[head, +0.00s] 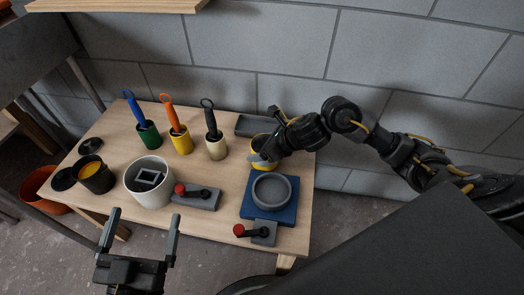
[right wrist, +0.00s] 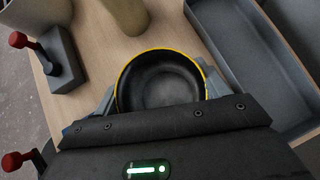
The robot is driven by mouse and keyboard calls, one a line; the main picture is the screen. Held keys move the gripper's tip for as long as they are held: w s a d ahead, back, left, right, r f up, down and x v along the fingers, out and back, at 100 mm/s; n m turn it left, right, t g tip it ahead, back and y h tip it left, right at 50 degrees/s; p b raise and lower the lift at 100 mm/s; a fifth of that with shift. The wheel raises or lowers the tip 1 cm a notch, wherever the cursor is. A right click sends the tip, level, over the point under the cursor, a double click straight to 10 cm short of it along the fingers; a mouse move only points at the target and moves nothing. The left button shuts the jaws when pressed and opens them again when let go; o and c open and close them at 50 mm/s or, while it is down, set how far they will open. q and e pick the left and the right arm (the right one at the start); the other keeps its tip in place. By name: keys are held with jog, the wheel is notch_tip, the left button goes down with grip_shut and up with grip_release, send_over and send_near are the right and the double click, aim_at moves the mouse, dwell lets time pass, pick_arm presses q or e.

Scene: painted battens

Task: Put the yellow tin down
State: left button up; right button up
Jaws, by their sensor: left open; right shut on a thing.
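The yellow tin (head: 258,141) is at the back right of the table, partly hidden by my right gripper (head: 262,160). In the right wrist view the tin (right wrist: 160,80) shows a yellow rim and a dark, empty-looking inside. My right gripper (right wrist: 161,95) is shut on it, one finger on each side. The tin looks upright; I cannot tell whether its base touches the table. My left gripper (head: 144,215) is open and empty at the table's front edge.
A grey tray (head: 254,126) lies behind the tin. A blue base (head: 262,212) with a grey round dish (head: 271,190) stands in front. Green, yellow and beige pots hold brushes. A white bucket (head: 148,192) and red-knobbed lever blocks (head: 204,199) occupy the front.

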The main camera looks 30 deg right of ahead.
pick_arm(q)
jog(key=shift+s+r+t+h, duration=0.2)
jog(key=shift+r+t+h, duration=0.3)
jog(key=shift+r, duration=0.25)
pick_arm(e)
jog(key=shift+f, duration=0.6)
pick_arm(q)
jog(key=shift+r, duration=0.1)
pick_arm(e)
jog(key=shift+f, duration=0.1)
jog(key=o, duration=1.3)
pick_arm(q)
jog(key=shift+a, duration=0.1)
